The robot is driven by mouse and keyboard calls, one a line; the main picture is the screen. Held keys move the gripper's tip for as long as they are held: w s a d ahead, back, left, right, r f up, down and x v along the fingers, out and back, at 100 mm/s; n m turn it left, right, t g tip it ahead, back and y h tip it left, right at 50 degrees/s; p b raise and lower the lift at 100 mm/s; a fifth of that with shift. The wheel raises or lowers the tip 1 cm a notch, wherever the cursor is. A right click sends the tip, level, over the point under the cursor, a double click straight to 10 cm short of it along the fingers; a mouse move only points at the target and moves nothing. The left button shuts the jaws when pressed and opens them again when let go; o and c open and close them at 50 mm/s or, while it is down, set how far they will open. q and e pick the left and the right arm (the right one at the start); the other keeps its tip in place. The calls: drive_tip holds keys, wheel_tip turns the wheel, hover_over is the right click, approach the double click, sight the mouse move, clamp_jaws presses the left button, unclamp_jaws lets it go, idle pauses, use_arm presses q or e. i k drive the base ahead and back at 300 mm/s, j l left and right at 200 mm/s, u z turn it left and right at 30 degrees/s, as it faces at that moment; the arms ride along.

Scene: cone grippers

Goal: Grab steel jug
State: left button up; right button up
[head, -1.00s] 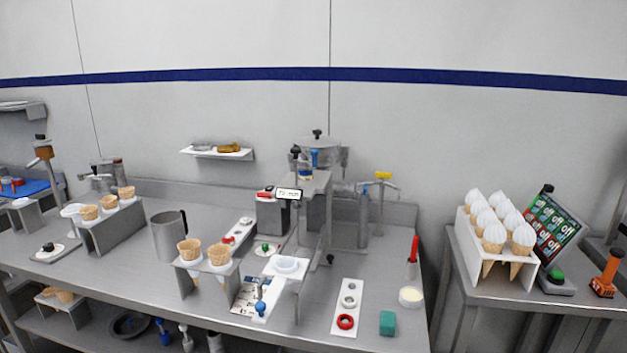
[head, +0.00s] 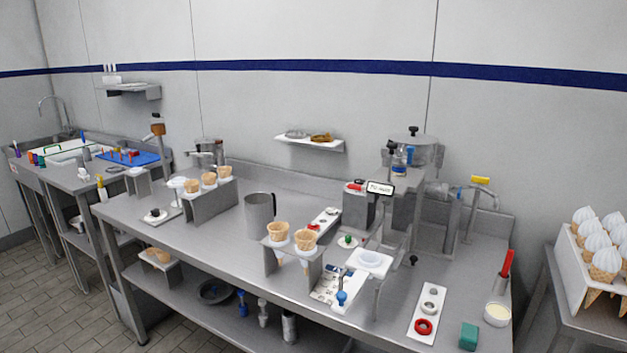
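The steel jug (head: 259,211) is a plain grey cylinder standing upright on the steel counter (head: 190,236). Its handle is on the right side. It stands just behind and left of a stand with two empty cones (head: 279,233), which may cover a little of its lower right edge. Neither of my grippers shows in the head view.
A cone rack (head: 208,202) stands left of the jug. A machine (head: 402,195) with a display stands to the right. The counter in front of the jug on the left is clear. A lower shelf (head: 190,290) holds bottles. Tiled floor (head: 60,305) is free at left.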

sight(260, 208)
drive_tip(key=i+j, duration=0.15)
drive_tip(key=j, duration=0.2)
drive_tip(key=i+j+z, duration=0.1)
drive_tip(key=j, duration=0.25)
drive_tip(key=i+j, duration=0.2)
drive_tip(key=j, duration=0.15)
drive_tip(key=i+z, duration=0.05)
